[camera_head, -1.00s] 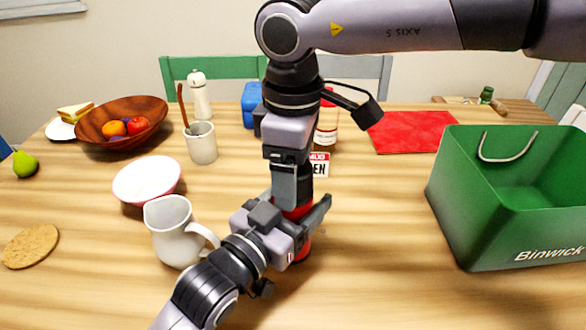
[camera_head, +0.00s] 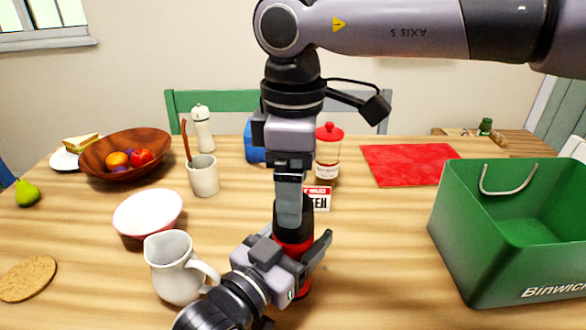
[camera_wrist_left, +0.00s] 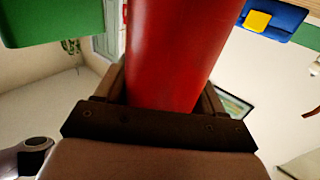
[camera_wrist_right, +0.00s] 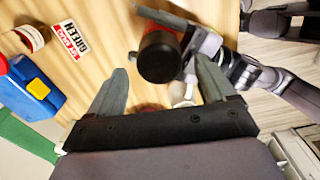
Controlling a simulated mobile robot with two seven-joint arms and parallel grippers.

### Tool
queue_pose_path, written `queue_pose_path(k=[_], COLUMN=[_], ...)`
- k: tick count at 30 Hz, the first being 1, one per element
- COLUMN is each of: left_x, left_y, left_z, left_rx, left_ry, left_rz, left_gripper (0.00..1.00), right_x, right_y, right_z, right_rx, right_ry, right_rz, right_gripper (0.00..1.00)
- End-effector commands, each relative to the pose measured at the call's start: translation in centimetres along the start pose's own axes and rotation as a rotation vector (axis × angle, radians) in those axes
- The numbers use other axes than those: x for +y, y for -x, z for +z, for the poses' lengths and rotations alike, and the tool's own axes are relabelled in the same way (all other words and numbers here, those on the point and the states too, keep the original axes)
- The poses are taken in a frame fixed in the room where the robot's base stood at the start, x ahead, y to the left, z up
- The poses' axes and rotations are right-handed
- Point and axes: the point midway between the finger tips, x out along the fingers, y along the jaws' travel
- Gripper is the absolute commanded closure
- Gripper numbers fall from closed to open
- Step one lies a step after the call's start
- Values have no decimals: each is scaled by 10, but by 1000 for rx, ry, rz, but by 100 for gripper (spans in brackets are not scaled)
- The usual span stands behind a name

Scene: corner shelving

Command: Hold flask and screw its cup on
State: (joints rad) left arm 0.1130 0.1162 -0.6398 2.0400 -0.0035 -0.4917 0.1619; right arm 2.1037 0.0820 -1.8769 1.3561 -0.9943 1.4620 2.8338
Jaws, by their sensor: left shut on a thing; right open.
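The flask (camera_head: 296,245) has a red body and stands roughly upright over the table near the middle of the head view. Its black cup (camera_head: 293,222) sits on top, in line with the body; I cannot tell how tight it is. My left gripper (camera_head: 300,262) is shut around the red body, which also fills the middle of the left wrist view (camera_wrist_left: 172,50). My right gripper (camera_head: 289,212) points down just above the cup. In the right wrist view it is open (camera_wrist_right: 162,85), with the cup's round black end (camera_wrist_right: 160,55) ahead between its fingers.
A white jug (camera_head: 172,268) stands close left of my left gripper, with a bowl (camera_head: 148,212) behind it. A card (camera_head: 319,198) and a red-lidded jar (camera_head: 328,160) stand behind the flask. A green bin (camera_head: 465,240) is at right. The table between flask and bin is clear.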

Motion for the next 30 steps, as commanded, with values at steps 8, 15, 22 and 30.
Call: queue_pose_path(k=[8,15,22,30], left_x=[2,2,2,2], left_y=[0,0,0,0], left_z=[3,2,2,2], left_rx=[-6,-6,-6,-5], left_ry=[4,4,5,5], left_rz=[4,4,4,4], left_gripper=[100,100,100,100], right_x=[0,-1,-1,-1], right_y=[3,5,8,11], right_z=[-1,-1,-2,-2], right_rx=[0,1,-1,0], right_ry=[428,815,1184,1618], right_rz=[-1,0,-1,-1], right_gripper=[17,17,17,17])
